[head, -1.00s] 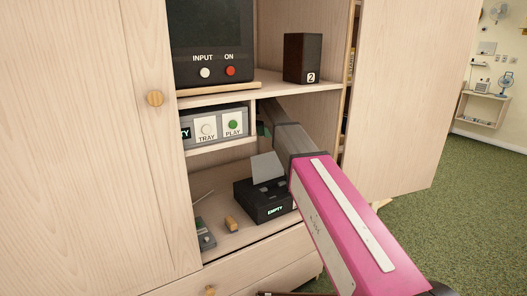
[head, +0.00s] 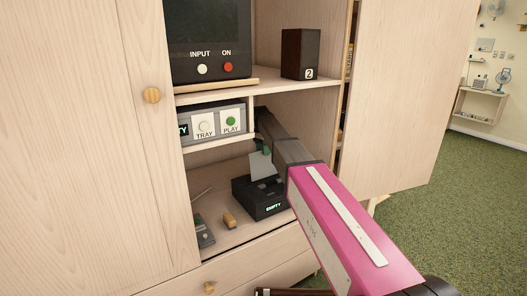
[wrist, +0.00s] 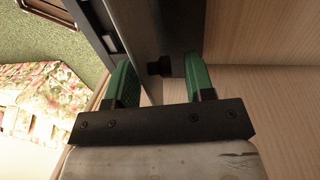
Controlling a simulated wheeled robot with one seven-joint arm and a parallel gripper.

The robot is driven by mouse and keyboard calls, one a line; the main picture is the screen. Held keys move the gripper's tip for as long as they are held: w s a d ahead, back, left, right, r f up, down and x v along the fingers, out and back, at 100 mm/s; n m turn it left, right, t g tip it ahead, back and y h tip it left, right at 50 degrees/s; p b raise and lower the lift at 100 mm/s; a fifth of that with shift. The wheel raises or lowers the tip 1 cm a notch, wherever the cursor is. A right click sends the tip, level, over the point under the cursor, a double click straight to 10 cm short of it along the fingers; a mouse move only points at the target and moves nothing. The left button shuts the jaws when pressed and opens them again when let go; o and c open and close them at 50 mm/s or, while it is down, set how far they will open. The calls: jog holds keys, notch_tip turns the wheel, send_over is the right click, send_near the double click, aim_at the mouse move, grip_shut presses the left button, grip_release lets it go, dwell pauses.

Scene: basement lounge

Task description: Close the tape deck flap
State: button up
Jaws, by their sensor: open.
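The tape deck (head: 258,208) is a black box with a lit EMPTY display, on the lower shelf of the cabinet. Its pale grey flap (head: 263,168) stands raised and tilted above the deck. My gripper (head: 265,146) comes in from the right, with a green fingertip at or just behind the flap's top edge; I cannot tell if they touch. In the wrist view my gripper (wrist: 162,78) has its two green fingers apart. A dark surface and a small black knob show beyond and between the fingers. My arm hides the deck's right side.
A small wooden block (head: 229,219) and a grey device (head: 204,232) lie left of the deck. Above are a player (head: 211,122) with TRAY and PLAY buttons, a screen (head: 211,40) and a dark speaker (head: 300,54). The open cabinet door (head: 400,100) stands at right.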

grip_shut()
jog(key=shift+s+d, duration=0.15)
jog(key=shift+s, duration=0.05)
dwell(0.5)
